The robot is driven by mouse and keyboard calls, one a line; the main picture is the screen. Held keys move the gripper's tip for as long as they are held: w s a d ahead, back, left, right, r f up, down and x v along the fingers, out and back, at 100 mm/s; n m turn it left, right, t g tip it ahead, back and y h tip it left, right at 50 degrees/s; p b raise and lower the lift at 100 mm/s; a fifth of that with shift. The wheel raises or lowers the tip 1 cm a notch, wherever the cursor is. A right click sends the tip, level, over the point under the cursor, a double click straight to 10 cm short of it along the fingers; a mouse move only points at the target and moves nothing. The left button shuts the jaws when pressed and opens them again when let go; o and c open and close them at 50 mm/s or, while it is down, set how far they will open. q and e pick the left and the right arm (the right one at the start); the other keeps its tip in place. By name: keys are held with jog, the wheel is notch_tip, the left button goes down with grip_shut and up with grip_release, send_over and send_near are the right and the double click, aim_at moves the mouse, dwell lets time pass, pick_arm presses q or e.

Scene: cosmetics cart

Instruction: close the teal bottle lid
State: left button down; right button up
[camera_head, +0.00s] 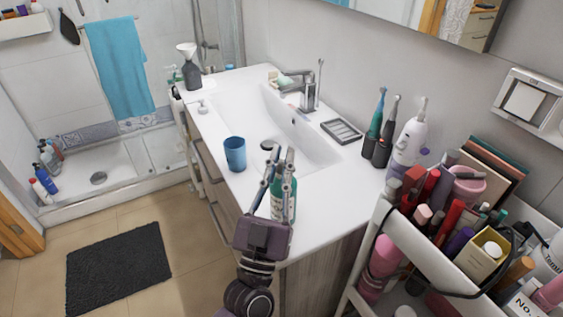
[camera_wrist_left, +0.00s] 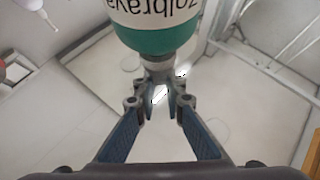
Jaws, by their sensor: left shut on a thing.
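The teal bottle (camera_head: 291,203) stands on the white counter near its front edge, partly hidden behind my left gripper. In the wrist view the bottle (camera_wrist_left: 158,38) shows upside down at the top, with a white label and a teal end. A grey lid or neck (camera_wrist_left: 156,63) narrows from that end. My left gripper (camera_head: 280,160) reaches up from the bottom at the bottle's top. In the wrist view its fingertips (camera_wrist_left: 158,84) are closed in around the grey part. Whether the lid sits fully down cannot be told. My right gripper is not in view.
A blue cup (camera_head: 235,153) stands left of the bottle. Toothbrushes (camera_head: 380,130) and a white dispenser (camera_head: 409,140) stand to the right. A crowded cosmetics cart (camera_head: 405,245) fills the right front.

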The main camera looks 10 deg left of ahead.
pick_arm(q)
jog(key=shift+w+d+f, duration=0.1)
jog(key=shift+f, duration=0.35)
jog(key=c, duration=1.9)
grip_release()
jog(key=shift+w, duration=0.1)
jog(key=shift+o, duration=0.3)
jog(key=shift+r, duration=0.2)
jog(key=v, duration=1.2)
jog(key=shift+s, duration=0.2)
